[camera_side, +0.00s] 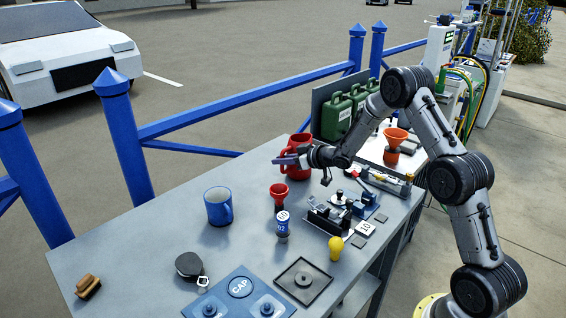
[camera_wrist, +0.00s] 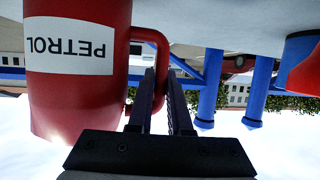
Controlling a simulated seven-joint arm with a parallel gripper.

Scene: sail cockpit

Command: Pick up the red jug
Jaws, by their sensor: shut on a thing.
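The red jug (camera_side: 301,141) stands upright at the back of the grey table in the side view. The wrist view is upside down and shows the jug (camera_wrist: 112,95) large at the left, with its white PETROL label and looped handle. My gripper (camera_side: 287,160) reaches across the jug from the right in the side view. In the wrist view its two dark fingers (camera_wrist: 163,78) are shut on the jug's handle.
Green canisters (camera_side: 336,118) and an orange funnel (camera_side: 395,136) are behind and right. A metal mechanism (camera_side: 335,213) lies nearby. The table's left part (camera_side: 130,245) is mostly clear.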

